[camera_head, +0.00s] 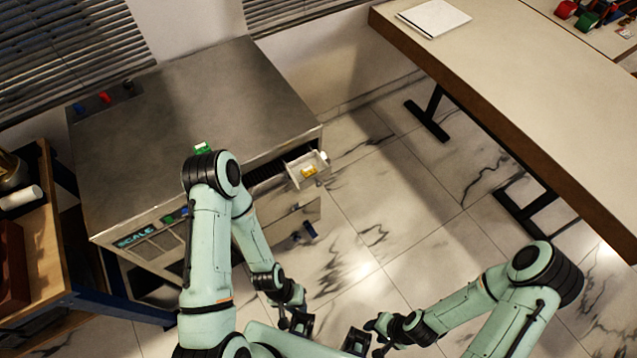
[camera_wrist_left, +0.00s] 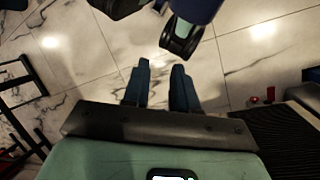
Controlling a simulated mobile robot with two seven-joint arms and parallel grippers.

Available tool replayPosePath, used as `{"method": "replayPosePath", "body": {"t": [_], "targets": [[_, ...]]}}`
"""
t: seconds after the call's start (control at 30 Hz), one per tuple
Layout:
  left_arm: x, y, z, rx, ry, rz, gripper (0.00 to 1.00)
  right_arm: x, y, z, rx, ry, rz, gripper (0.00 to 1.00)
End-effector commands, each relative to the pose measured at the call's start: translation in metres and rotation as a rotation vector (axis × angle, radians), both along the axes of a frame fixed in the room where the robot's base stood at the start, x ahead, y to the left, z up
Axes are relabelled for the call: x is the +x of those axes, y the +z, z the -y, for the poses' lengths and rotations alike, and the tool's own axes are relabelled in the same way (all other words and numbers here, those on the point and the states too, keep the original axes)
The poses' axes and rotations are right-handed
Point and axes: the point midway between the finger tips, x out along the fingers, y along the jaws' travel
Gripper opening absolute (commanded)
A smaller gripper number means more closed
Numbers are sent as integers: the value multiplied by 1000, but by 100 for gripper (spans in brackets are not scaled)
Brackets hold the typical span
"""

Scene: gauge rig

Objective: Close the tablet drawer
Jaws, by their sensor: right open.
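The tablet drawer (camera_head: 306,168) is a small pale drawer at the right end of the metal cabinet's front. My left gripper (camera_head: 300,324) is low in the head view, below and apart from the drawer. In the left wrist view its two blue fingers (camera_wrist_left: 162,66) are spread with nothing between them. My right gripper (camera_head: 362,342) is at the bottom of the head view, right of the left one, open and away from the drawer.
The metal cabinet (camera_head: 215,95) carries a SCALE label and coloured buttons. A table (camera_head: 520,85) with a white pad (camera_head: 434,18) stands at right, a wooden bench (camera_head: 42,240) at left. Tiled floor between is clear.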

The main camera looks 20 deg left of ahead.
Motion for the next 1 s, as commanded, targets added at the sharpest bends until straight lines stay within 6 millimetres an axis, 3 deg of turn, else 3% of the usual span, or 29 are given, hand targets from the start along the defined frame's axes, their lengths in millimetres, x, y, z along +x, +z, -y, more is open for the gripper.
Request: {"method": "replayPosePath", "body": {"t": [0.03,0.07,0.2,0.3,0.37,0.47,0.57,0.7,0.8,0.9,1.0], "targets": [[-3,-2,9,-23,-84,-11,10,-1,-2,0,0,0,-1,45],[-7,-2,15,-40,-153,-23,0,-2,-3,0,0,0,-2,45],[-30,-4,33,-97,-630,-120,0,-5,-9,0,0,0,-6,45],[-39,-4,21,-59,-1033,-220,0,-7,-13,0,0,-1,-8,45],[-32,-2,8,6,-1271,-284,0,-8,-15,0,0,0,-9,45],[0,8,-14,187,-1644,-392,0,-10,-19,0,0,-1,-11,45],[57,32,-21,469,-1968,-495,0,-11,-23,0,0,0,-12,45],[140,88,11,969,-2252,-596,0,-13,-27,0,0,0,-15,45],[178,130,48,1295,-2321,-627,0,-14,-29,0,0,0,-16,45],[195,160,78,1518,-2331,-633,0,-14,-31,0,0,0,-17,45],[202,175,91,1623,-2321,-639,0,-14,-31,0,0,0,-17,45]]}}
